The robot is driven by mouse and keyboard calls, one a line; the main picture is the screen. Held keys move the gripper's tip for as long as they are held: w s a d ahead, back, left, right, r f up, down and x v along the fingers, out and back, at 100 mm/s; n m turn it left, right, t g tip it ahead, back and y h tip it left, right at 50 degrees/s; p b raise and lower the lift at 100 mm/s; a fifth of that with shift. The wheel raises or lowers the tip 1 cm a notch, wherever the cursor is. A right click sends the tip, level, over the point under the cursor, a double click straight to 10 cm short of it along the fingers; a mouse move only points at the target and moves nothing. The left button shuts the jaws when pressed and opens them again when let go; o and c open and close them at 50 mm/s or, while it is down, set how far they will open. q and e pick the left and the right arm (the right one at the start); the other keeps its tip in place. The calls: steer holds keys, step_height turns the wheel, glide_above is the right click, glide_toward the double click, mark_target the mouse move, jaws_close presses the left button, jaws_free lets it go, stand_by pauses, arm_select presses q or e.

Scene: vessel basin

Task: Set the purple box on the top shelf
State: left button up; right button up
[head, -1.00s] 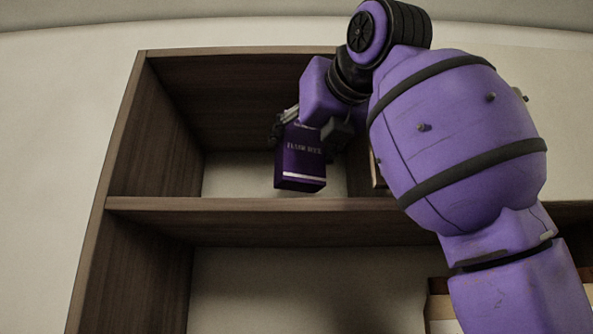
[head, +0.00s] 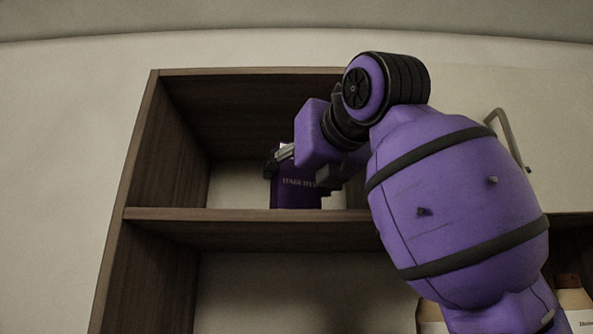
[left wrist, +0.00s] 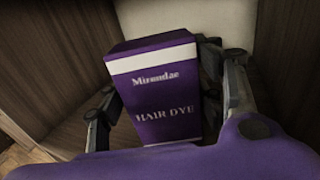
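The purple box (head: 296,193), labelled hair dye, is upright in the upper compartment of the brown wooden shelf unit (head: 240,215). Its lower edge meets the front edge of the shelf board in the head view, so I cannot tell whether it rests on the board. My left gripper (head: 303,168) is around the box, one finger on each side, and appears shut on it. In the left wrist view the box (left wrist: 160,90), with a white band, sits between the fingers. The contact at its left side is not clear. My right gripper is not in view.
The unit's left side wall (head: 165,150) stands left of the box, with free room between. The compartment below looks empty at left. Pale containers (head: 573,305) show at lower right. A bent metal handle (head: 507,135) is at the right. My arm hides the shelf's right part.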

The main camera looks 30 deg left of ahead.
arm_select(q)
steer(key=shift+w+d, duration=0.15)
steer(key=shift+r, duration=0.15)
steer(key=shift+d, duration=0.15)
steer(key=v, duration=0.6)
steer(key=shift+s+d+b, duration=0.3)
steer(key=shift+s+d, duration=0.1)
steer(key=shift+s, duration=0.1)
